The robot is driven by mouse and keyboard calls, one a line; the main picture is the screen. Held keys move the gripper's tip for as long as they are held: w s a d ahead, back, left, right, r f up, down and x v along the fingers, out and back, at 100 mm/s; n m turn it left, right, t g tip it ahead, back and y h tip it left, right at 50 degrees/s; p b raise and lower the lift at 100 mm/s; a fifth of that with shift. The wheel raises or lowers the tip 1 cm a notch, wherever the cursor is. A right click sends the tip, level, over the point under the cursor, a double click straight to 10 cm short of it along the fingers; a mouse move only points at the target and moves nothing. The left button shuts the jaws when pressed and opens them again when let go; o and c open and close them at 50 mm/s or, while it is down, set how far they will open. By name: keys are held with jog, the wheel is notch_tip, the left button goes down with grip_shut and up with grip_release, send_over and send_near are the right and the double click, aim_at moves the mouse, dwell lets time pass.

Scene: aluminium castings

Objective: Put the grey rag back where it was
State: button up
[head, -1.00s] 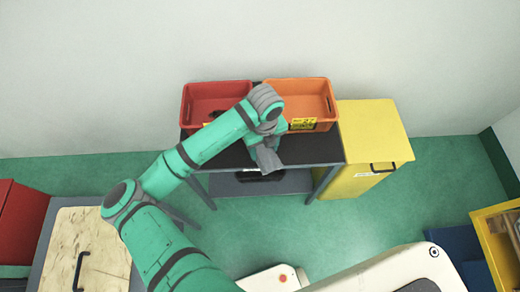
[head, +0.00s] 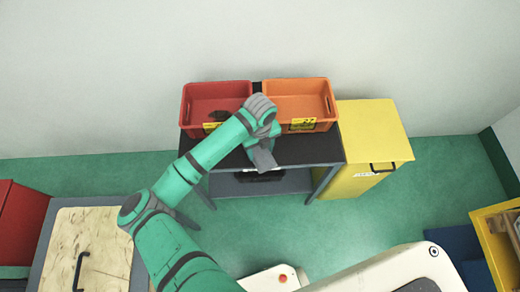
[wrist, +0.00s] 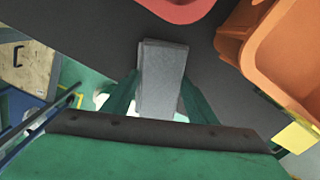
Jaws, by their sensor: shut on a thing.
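The grey rag (wrist: 163,72) is between the two fingers of my gripper (wrist: 158,92) in the wrist view and sticks out past them. In the head view the rag (head: 264,158) shows as a small grey piece below my wrist, over the front part of the dark table top (head: 310,150). My gripper (head: 258,143) is shut on it, partly hidden by my own arm. I cannot tell whether the rag touches the table.
A red bin (head: 187,105) with a dark thing inside and an orange bin (head: 330,101) with a yellow label stand at the table's back. A yellow cabinet (head: 372,125) adjoins on the right. A black thing (head: 262,176) lies on the lower shelf.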

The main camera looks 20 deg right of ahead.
aim_at(260, 152)
jog(key=shift+f, duration=0.15)
jog(key=o, duration=1)
notch_tip(260, 152, up, 12)
jog(key=shift+s+r, duration=0.1)
jog(key=shift+r, duration=0.1)
